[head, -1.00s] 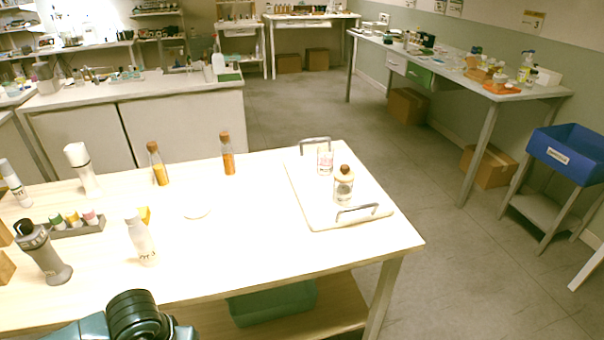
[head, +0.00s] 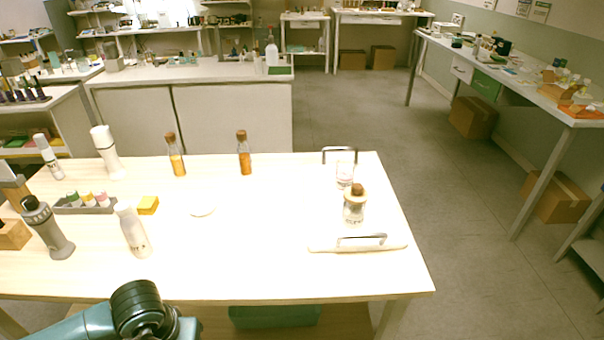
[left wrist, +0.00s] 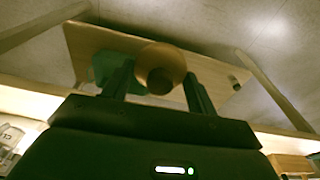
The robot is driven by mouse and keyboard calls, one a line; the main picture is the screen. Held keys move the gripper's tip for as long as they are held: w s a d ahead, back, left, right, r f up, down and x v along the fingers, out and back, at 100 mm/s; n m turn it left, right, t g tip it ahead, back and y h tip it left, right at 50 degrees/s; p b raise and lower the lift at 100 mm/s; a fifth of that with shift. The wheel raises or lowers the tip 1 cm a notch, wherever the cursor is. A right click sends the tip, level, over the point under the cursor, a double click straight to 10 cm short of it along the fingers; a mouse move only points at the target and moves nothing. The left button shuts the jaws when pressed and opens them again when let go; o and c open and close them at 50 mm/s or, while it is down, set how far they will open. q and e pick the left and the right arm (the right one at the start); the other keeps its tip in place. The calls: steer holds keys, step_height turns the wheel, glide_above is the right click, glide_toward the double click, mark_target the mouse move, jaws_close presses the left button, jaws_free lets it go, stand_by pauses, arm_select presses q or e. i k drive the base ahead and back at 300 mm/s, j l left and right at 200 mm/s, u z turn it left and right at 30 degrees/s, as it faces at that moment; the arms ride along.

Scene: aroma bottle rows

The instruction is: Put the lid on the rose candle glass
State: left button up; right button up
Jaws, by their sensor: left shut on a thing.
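My left gripper (left wrist: 158,88) is shut on a round wooden lid with a darker brown knob (left wrist: 160,75), seen in the left wrist view. The lid is off the table, with floor and a lower shelf behind it. In the head view the gripper and this lid are out of sight. A clear, open glass (head: 345,174) stands at the back of a white tray (head: 325,247); its label is too small to read, so I cannot confirm it is the rose one. In front of it stands another glass (head: 354,210) wearing a wooden lid with a brown knob.
The tray lies at the table's right end, with upright metal handles front (head: 362,238) and back. Two amber bottles (head: 244,158) stand near the far edge. A white bottle (head: 132,232) and a grey bottle (head: 48,230) stand left. The table's front middle is clear.

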mark_target(345, 171)
steer(key=l+u, duration=0.4)
steer(key=l, duration=0.5)
steer(key=k+l+u, duration=0.1)
steer(key=l+u, duration=0.25)
steer(key=l, duration=0.5)
steer(key=k+l+u, duration=0.1)
steer(key=l+u, duration=0.35)
steer(key=l, duration=0.45)
steer(key=l+u, duration=0.4)
steer(key=l, duration=0.45)
steer(key=l+u, duration=0.3)
steer(key=l, duration=0.25)
steer(key=l+u, duration=0.25)
steer(key=l, duration=0.3)
steer(key=i, duration=0.05)
